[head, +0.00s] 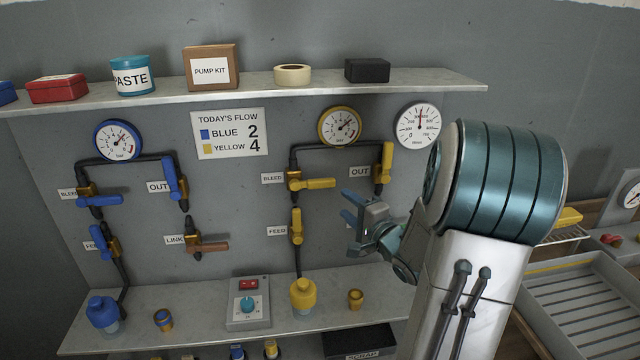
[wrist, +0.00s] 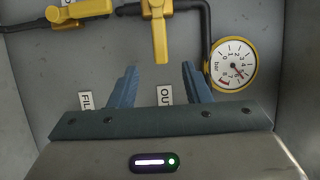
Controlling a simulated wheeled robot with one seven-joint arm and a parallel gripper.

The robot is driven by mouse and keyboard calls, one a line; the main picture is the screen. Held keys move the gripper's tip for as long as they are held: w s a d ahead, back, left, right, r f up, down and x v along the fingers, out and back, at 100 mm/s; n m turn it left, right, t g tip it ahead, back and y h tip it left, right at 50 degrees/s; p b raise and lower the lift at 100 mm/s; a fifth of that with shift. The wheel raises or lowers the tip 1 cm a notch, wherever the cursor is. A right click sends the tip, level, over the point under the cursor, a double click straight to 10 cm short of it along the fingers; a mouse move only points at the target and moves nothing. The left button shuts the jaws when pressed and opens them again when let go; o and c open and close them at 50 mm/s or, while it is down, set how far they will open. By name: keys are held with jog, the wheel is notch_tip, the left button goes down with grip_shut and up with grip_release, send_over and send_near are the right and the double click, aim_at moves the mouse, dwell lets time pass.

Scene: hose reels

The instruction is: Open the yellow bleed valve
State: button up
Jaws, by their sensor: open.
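The yellow bleed valve's lever (head: 318,184) points sideways to the right, across its vertical pipe, beside the BLEED label (head: 272,178). In the wrist view, turned about a quarter, the same lever (wrist: 160,38) points down, its tip just beyond the gap between my fingers. My gripper (head: 349,207) is open and empty, a little right of and below the lever tip in the head view. Both fingers show in the wrist view (wrist: 160,85), apart from the lever. The lever is fully visible; no contact shows.
The yellow OUT lever (head: 387,165) stands upright at the right. The yellow FEED lever (head: 297,226) is upright below the bleed valve. A yellow gauge (head: 340,126) is above.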

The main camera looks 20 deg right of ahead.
aim_at(323, 185)
jog(key=w, duration=0.4)
jog(key=w+a+p, duration=0.1)
jog(key=w, duration=0.7)
jog(key=shift+w+a+p, duration=0.2)
jog(key=shift+w+p, duration=0.1)
jog(key=shift+w, duration=0.1)
jog(key=shift+a, duration=0.1)
grip_shut()
